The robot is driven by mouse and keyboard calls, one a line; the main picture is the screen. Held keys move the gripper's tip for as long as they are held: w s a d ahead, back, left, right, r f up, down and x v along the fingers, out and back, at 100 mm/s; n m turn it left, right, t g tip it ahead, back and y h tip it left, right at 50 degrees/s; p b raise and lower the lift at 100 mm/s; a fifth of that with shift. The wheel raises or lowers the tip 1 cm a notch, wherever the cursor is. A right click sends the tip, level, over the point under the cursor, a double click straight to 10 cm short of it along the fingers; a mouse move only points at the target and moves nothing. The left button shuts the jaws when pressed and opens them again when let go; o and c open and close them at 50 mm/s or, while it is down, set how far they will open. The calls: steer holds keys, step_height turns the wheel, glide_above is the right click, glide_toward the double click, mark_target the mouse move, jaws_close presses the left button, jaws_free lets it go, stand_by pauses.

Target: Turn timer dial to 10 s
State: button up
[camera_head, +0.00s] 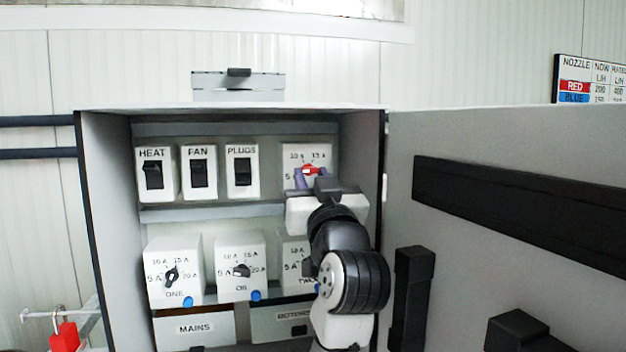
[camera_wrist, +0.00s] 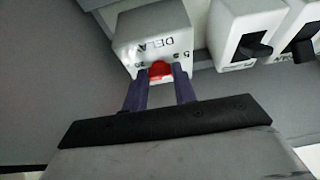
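The timer dial is a red knob (camera_head: 310,170) on a white box (camera_head: 293,154) at the upper right of the open cabinet. The box's scale shows 5, 10 and 15 marks. In the wrist view the red knob (camera_wrist: 160,70) is on the box marked DELAY (camera_wrist: 150,35), whose lettering appears upside down. My gripper (camera_wrist: 160,72) has its two purple fingers apart, one on each side of the knob. I cannot tell whether they press on it or leave a small gap. My gripper (camera_head: 312,178) hides the lower part of the box in the head view. The knob's exact setting is unclear.
HEAT (camera_head: 155,185), FAN (camera_head: 199,185) and PLUGS (camera_head: 242,185) switches stand to the left on the same shelf. Dial boxes ONE (camera_head: 159,290) and a second one (camera_head: 226,266) are below. The cabinet's right wall (camera_head: 368,160) is close to my arm; the open door (camera_head: 500,240) lies beyond.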

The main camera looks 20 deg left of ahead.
steer(key=c, duration=0.4)
steer(key=shift+c, duration=0.2)
steer(key=shift+m, duration=0.5)
steer(key=m+h, duration=0.1)
steer(key=m, duration=0.1)
steer(key=m+t+h, duration=0.1)
steer(key=m+h, duration=0.1)
steer(key=m, duration=0.1)
steer(key=m+h, duration=0.1)
steer(key=m, duration=0.1)
steer(key=shift+s+a+r+m+t, duration=0.2)
steer(key=shift+a+m+t, duration=0.1)
steer(key=shift+m, duration=0.1)
steer(key=m+h, duration=0.1)
steer(key=m, duration=0.2)
steer(key=m+h+p, duration=0.1)
steer(key=m+h, duration=0.1)
steer(key=m, duration=0.2)
steer(key=shift+s+a+r, duration=0.1)
steer(key=shift+a, duration=0.05)
steer(key=shift+m+h, duration=0.3)
steer(key=shift+h, duration=0.1)
steer(key=o, duration=1)
steer(key=shift+s, duration=0.1)
